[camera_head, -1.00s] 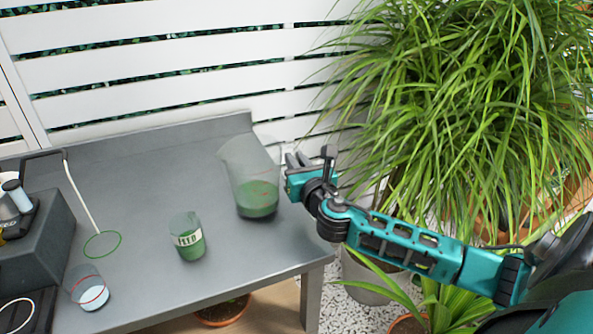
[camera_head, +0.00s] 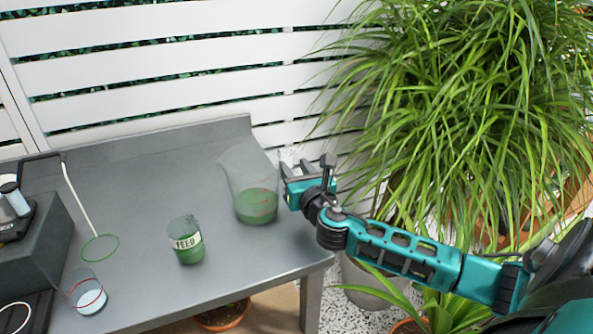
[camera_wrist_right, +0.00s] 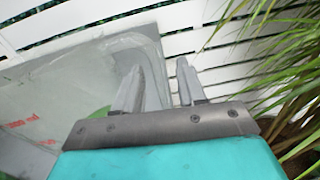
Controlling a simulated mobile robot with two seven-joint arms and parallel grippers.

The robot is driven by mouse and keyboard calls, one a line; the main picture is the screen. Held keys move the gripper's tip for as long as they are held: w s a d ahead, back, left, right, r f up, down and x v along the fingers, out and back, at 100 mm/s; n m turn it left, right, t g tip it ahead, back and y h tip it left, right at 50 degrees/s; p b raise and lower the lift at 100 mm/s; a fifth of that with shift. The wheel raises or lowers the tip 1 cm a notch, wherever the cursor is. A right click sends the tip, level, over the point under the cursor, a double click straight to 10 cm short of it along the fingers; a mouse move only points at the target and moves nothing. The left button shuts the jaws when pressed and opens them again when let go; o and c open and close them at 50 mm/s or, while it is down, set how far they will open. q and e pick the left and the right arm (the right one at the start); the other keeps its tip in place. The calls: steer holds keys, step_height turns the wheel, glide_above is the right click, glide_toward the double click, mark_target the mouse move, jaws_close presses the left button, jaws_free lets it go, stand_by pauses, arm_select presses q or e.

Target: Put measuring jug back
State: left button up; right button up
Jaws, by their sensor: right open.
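The measuring jug, a large clear jug (camera_head: 240,178) with green contents in its bottom, is near the right end of the grey table. My right gripper (camera_head: 291,168) is open at the jug's right side. In the right wrist view the jug's clear wall (camera_wrist_right: 60,95), with red marks, fills the left side. The open fingers (camera_wrist_right: 160,83) point up there; the left one overlaps the jug's edge and the right one is outside it. I cannot tell whether a finger touches the jug. My left gripper is not in view.
A smaller beaker labelled FEED (camera_head: 187,243) stands front-left of the jug. A clear cup with a red ring (camera_head: 89,293) and a green hoop (camera_head: 100,248) are farther left. A grassy plant (camera_head: 450,110) is right of the table (camera_head: 150,170). The table behind the beaker is bare.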

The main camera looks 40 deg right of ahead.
steer(key=shift+r, duration=0.25)
steer(key=shift+s+a+f, duration=0.1)
steer(key=shift+s+f, duration=0.05)
steer(key=shift+s, duration=0.1)
steer(key=v, duration=0.9)
steer(key=shift+s+a+p, duration=0.1)
steer(key=shift+s+p, duration=0.25)
steer(key=shift+v, duration=0.9)
